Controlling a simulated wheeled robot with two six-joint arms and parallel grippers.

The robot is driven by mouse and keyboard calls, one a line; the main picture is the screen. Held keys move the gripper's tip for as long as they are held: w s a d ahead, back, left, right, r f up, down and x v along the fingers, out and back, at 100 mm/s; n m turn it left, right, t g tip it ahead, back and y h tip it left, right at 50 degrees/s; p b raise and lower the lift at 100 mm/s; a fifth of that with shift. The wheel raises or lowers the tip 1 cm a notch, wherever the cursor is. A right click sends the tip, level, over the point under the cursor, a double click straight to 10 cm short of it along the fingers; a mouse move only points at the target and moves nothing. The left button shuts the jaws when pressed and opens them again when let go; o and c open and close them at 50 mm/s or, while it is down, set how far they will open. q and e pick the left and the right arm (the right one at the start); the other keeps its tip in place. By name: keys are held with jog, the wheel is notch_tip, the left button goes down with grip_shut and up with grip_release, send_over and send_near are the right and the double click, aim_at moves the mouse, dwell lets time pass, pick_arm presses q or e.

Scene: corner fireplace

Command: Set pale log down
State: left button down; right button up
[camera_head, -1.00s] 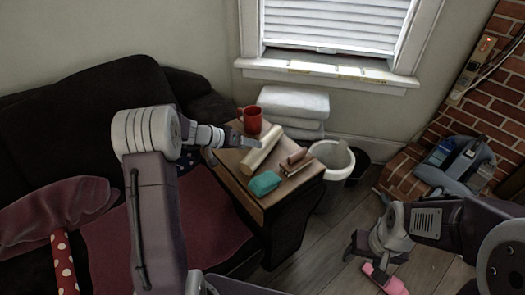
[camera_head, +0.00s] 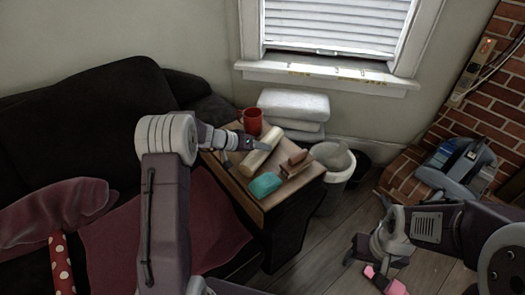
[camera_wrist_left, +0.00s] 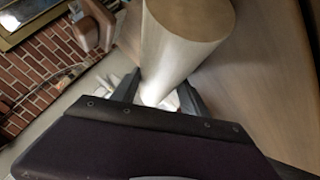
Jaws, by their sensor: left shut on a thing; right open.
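The pale log (camera_head: 258,156) is a smooth cream cylinder over the wooden side table (camera_head: 246,189), slanting from front left to back right. My left gripper (camera_head: 262,145) reaches it from the left and is shut on it. In the left wrist view the log (camera_wrist_left: 180,45) runs between the fingers (camera_wrist_left: 160,94), its round end towards the top. I cannot tell whether its underside touches the table. My right gripper (camera_head: 362,257) is open, low over the floor at the right, partly hidden by its own arm.
Beside the log are a red mug (camera_head: 252,121), a teal item (camera_head: 265,185) and brown pieces (camera_head: 294,162). A white bin (camera_head: 334,160) stands right of the table, white cushions (camera_head: 293,103) behind. A dark sofa (camera_head: 80,125) is at left. A pink item (camera_head: 392,286) is below my right gripper.

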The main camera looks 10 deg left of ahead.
pick_arm(q)
jog(key=shift+r, duration=0.1)
notch_tip(320, 180, up, 5)
jog(key=shift+d+f+p, duration=0.1)
jog(key=shift+f+p, duration=0.1)
jog(key=shift+p, duration=0.7)
jog(key=s+d+r, duration=0.3)
jog(key=d+r, duration=0.3)
jog(key=d, duration=0.5)
jog(key=shift+s+r, duration=0.15)
jog(key=shift+s, duration=0.15)
